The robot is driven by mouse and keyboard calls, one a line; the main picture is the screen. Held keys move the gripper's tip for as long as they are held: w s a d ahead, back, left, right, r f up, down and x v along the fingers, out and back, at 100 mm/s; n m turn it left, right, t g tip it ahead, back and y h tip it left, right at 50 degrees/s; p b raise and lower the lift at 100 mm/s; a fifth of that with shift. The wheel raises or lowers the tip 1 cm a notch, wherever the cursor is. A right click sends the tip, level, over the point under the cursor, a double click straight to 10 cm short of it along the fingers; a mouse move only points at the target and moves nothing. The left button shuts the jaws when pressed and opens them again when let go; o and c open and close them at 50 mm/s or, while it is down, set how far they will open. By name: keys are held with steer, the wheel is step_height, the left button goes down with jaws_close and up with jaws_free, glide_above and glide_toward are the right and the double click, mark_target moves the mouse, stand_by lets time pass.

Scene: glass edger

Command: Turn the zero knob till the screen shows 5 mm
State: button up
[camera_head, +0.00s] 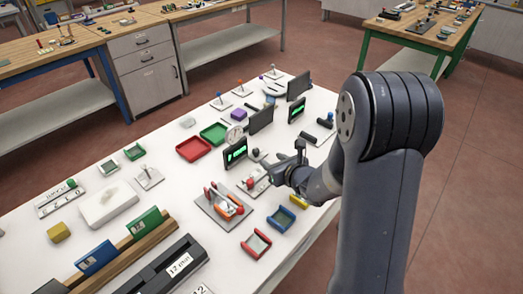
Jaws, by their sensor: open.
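A small black screen (236,153) with green characters stands upright near the middle of the white table; its reading is too small to make out. A second dark screen with green characters (296,113) stands behind it to the right. A small dark knob-like part (255,154) sits just right of the nearer screen; I cannot tell whether it is the zero knob. My gripper (273,179) is open, low over the table, right of and in front of the nearer screen. My gripper and wrist hide part of the table there, and whether it touches anything is unclear.
A grey fixture with red and orange parts (226,208) lies in front of the nearer screen. The white table's (160,190) left-middle has some bare space.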

mark_target(257, 151)
steer(key=p+x, duration=0.2)
steer(key=x, duration=0.8)
steer(key=shift+w+a+f, duration=0.1)
steer(key=shift+a+f, duration=0.05)
steer(key=shift+c, duration=0.4)
jaws_close()
